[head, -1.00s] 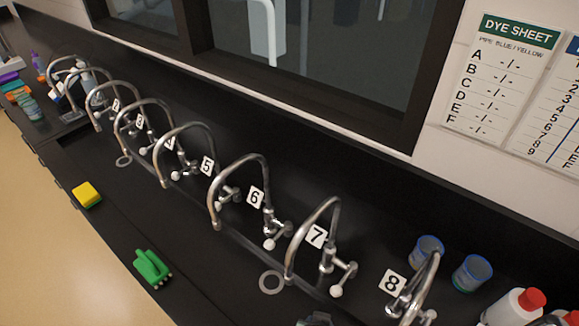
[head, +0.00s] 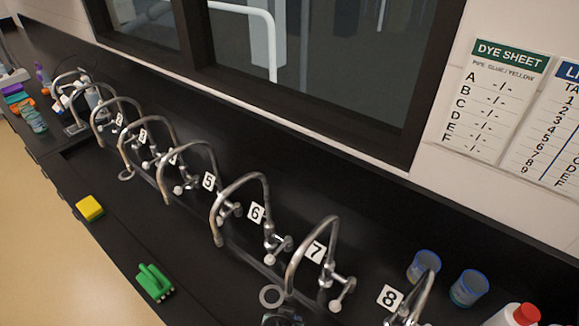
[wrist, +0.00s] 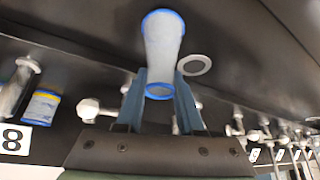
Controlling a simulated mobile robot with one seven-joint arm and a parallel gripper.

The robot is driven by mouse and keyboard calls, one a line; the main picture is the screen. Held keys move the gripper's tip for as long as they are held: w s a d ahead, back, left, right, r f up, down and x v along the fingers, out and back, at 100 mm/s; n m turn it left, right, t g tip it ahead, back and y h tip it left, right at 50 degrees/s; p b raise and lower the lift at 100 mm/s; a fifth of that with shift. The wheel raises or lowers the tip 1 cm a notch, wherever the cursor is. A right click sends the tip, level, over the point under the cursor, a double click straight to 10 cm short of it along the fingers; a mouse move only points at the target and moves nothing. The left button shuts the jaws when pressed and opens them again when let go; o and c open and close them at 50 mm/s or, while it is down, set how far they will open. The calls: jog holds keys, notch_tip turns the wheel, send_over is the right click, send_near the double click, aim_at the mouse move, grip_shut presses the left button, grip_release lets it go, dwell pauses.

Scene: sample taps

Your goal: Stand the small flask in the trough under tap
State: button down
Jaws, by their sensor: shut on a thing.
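My gripper (wrist: 160,92) is shut on the small flask (wrist: 163,45), a pale, see-through vessel with blue rims, held between the two blue-grey fingers in the wrist view. The flask is not clear in the head view, where only a dark piece of what may be my gripper shows at the bottom edge. The trough (head: 235,250) is the dark strip below the row of curved metal taps. A grey ring (head: 271,296) lies near tap 7; a ring beside the flask shows in the wrist view (wrist: 194,65).
Two blue-rimmed cups (head: 425,265) (head: 469,288) stand behind tap 8, near a red-capped white bottle (head: 515,315).

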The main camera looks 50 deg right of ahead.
jog(key=shift+f, duration=0.2)
jog(key=c, duration=0.5)
grip_release()
jog(key=shift+c, duration=0.2)
jog(key=shift+r, duration=0.15)
jog(key=v, duration=1.2)
jog(key=shift+b, duration=0.45)
jog(key=shift+r, duration=0.15)
